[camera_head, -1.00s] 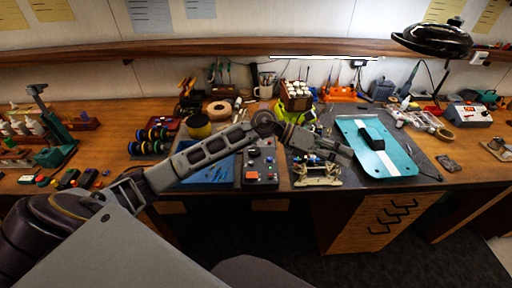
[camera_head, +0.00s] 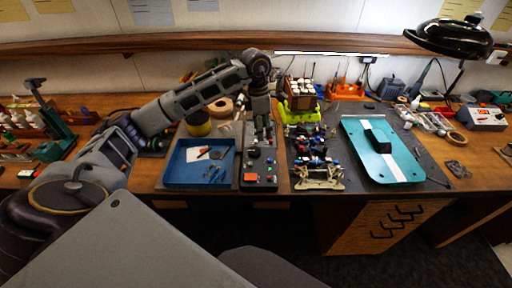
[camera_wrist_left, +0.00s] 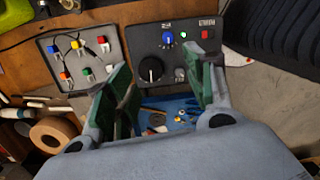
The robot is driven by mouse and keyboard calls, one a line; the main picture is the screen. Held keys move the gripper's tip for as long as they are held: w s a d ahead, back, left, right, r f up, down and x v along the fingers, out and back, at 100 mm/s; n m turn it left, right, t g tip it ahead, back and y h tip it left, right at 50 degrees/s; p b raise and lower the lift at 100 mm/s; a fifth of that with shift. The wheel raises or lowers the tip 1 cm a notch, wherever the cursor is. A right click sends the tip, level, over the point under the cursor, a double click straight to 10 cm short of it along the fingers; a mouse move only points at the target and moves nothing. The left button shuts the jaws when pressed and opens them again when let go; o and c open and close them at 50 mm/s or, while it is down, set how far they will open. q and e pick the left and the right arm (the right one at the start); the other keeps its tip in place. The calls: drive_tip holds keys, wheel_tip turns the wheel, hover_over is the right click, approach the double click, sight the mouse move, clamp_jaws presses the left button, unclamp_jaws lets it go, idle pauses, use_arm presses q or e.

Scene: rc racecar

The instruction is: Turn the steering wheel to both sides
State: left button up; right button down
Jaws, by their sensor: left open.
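A dark control box (camera_head: 260,182) stands on the bench between the blue tray and the racecar chassis. It has a black knob and an orange-red switch on top. In the left wrist view a dark panel carries a large black round knob (camera_wrist_left: 151,69) and a blue dial (camera_wrist_left: 168,38). I cannot tell for sure which part is the steering wheel. My left gripper (camera_head: 262,136) points down over the back of the control box. In the left wrist view its green-padded fingers (camera_wrist_left: 160,88) are apart with nothing held. The racecar chassis (camera_head: 318,178) sits right of the box. My right gripper is not in view.
A blue tray (camera_head: 174,178) with small tools lies left of the box. A teal car shell (camera_head: 402,166) lies on the dark mat at right. A green stand with a box of white items (camera_head: 300,90) is behind the chassis. A black lamp (camera_head: 448,38) hangs at right.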

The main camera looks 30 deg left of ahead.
sight(254, 150)
use_arm(q)
drive_tip(key=a, duration=0.2)
drive_tip(key=a+r+y, duration=0.1)
drive_tip(key=shift+a+r, duration=0.15)
drive_tip(key=shift+a, duration=0.2)
drive_tip(key=shift+f+p, duration=1.25)
drive_tip(key=shift+f, duration=5.7)
drive_tip(key=c, duration=0.7)
